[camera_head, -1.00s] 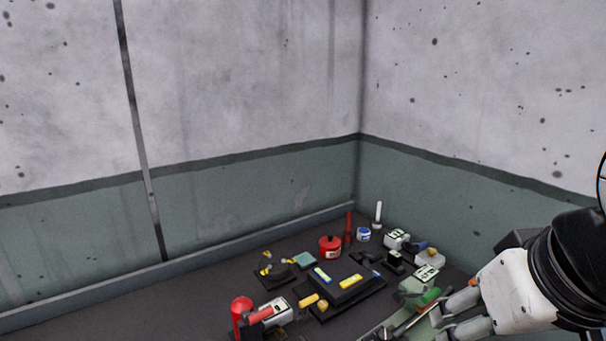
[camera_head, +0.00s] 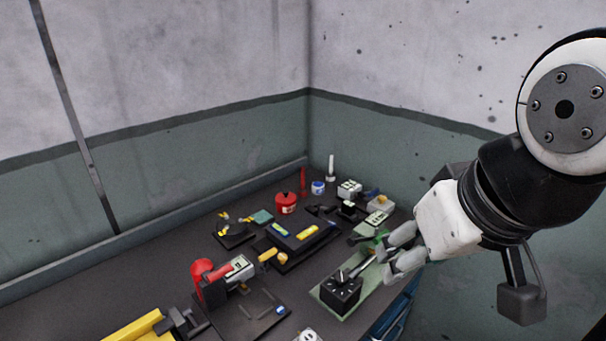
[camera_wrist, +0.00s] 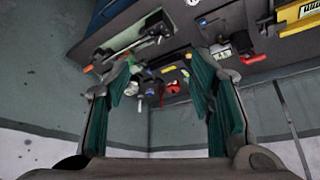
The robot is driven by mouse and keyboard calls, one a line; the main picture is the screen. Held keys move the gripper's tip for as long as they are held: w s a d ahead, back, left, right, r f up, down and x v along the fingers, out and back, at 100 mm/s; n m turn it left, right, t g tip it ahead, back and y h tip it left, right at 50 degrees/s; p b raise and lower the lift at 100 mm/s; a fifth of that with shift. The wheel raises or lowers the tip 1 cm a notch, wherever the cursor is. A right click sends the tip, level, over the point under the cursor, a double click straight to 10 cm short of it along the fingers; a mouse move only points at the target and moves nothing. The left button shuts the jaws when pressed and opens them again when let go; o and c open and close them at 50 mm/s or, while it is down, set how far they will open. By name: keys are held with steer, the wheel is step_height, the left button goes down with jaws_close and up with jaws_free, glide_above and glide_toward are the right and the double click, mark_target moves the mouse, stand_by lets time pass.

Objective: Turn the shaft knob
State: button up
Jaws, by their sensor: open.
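A black block (camera_head: 341,293) with small light marks on its front stands on a pale green plate (camera_head: 357,308) at the table's front right. A thin metal shaft (camera_head: 362,267) runs from its top towards my gripper (camera_head: 388,262). The shaft's far end lies behind my fingers, so its knob is unclear in the head view. The wrist view shows the block (camera_wrist: 153,25) and shaft (camera_wrist: 124,49), with a small orange tip (camera_wrist: 88,68) at the end by the left finger. My gripper (camera_wrist: 160,78) is open and empty, its fingers wide apart; contact with the shaft cannot be told.
A black box with yellow labels (camera_head: 297,243), a red pot (camera_head: 286,203) and a red cylinder (camera_head: 201,271) stand left and behind. A yellow item (camera_head: 133,329) lies at the front left. Two walls meet behind the table. The table's left rear is clear.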

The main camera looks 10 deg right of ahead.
steer(key=w+m+g+y, duration=0.1)
steer(key=w+m+g, duration=0.15)
steer(key=w, duration=0.45)
steer(key=m+g+h+p, duration=0.1)
steer(key=m+g+p, duration=0.15)
steer(key=m, duration=0.65)
glide_above(343, 276)
step_height(343, 276, down, 16)
steer(key=f, duration=0.1)
steer(key=shift+g, duration=0.3)
step_height(343, 276, down, 13)
steer(key=shift+r+p, duration=0.1)
steer(key=shift+p, duration=0.2)
steer(key=c, duration=1.2)
